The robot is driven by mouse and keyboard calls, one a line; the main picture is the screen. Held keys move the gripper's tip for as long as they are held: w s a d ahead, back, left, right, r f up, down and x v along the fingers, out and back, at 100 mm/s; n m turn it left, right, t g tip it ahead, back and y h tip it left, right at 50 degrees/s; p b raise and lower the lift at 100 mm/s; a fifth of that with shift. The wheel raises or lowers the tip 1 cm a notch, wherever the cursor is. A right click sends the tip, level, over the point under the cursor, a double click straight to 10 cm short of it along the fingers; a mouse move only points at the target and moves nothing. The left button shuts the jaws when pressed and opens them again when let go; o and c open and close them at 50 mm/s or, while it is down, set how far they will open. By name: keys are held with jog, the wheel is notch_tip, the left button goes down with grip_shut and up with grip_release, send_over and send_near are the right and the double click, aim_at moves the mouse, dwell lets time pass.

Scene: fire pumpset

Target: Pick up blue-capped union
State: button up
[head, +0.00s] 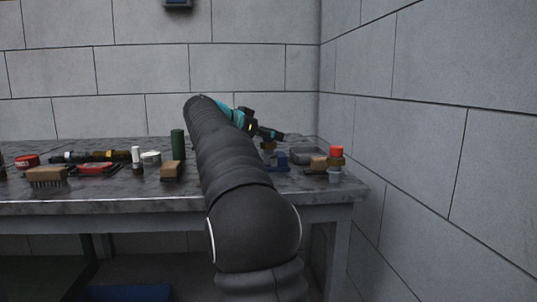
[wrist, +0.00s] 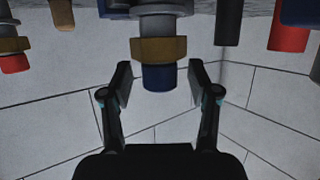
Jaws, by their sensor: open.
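The blue-capped union is close in the wrist view, with a dark blue cap (wrist: 160,78), a brass hex nut (wrist: 158,50) and a grey body above it in the picture. The wrist picture looks inverted, with the tabletop along its upper edge. My gripper (wrist: 161,86) is open, one finger on each side of the blue cap, with visible gaps and no clear contact. In the head view my gripper (head: 268,133) is over the right part of the bench; my arm hides part of the area.
A green cylinder (head: 177,144), a brush (head: 47,176) and other parts stand left of my arm. Walls close the back and right.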

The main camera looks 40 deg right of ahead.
jog(key=shift+r, duration=0.1)
grip_shut()
